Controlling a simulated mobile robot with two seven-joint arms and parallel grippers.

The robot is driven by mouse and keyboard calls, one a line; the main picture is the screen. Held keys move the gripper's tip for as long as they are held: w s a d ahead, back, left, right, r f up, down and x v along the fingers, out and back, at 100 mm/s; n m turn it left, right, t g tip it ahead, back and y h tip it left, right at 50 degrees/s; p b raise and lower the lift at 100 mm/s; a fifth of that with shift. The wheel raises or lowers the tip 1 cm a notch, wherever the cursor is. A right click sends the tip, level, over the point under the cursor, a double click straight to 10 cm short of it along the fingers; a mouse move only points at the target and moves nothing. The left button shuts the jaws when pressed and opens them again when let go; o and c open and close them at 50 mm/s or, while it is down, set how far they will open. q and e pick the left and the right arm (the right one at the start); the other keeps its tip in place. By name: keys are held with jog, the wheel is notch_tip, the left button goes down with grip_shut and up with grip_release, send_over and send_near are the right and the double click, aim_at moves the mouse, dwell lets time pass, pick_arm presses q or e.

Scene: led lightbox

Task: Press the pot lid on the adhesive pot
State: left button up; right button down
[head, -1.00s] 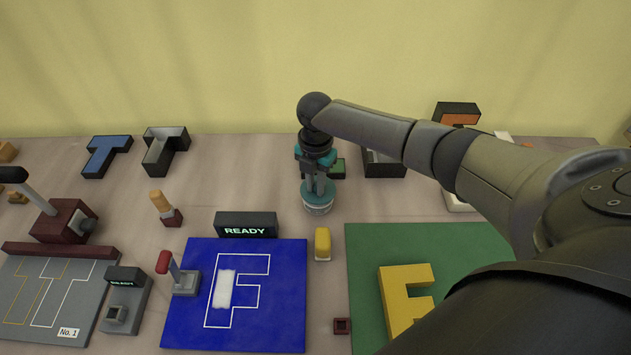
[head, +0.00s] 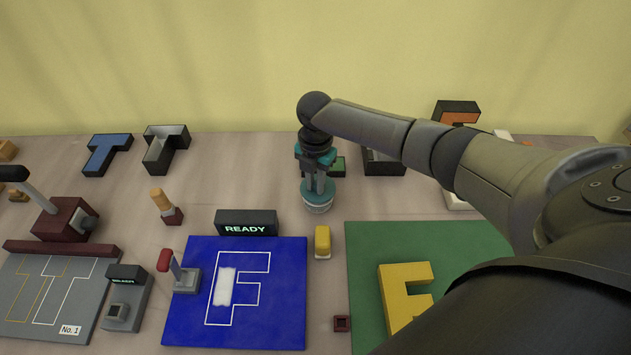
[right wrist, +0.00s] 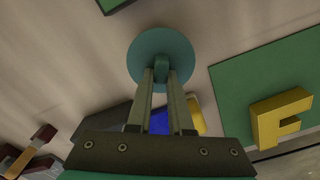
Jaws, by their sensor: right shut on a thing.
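My right gripper (head: 317,188) points down and is shut on the knob of the teal pot lid (head: 318,201). The lid sits on top of the light-coloured adhesive pot (head: 317,210), which stands on the table. In the right wrist view the lid (right wrist: 150,48) is a round teal disc, with its knob between the fingertips (right wrist: 160,72) of my gripper. The lid hides the pot in that view. Whether the lid is fully seated, I cannot tell. My left gripper is not in view.
A blue mat (head: 285,315) with a white F outline lies in front, beside a black READY box (head: 246,223). A yellow block (head: 322,242) stands close in front of the pot. A green mat (head: 465,240) with a yellow letter (head: 392,300) lies at right.

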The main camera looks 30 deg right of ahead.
jog(key=shift+f+b, duration=0.6)
jog(key=shift+f, duration=0.25)
jog(key=c, duration=0.7)
grip_release()
jog(key=shift+c, duration=0.2)
jog(key=shift+r, duration=0.1)
notch_tip(320, 180, up, 8)
jog(key=p, duration=0.8)
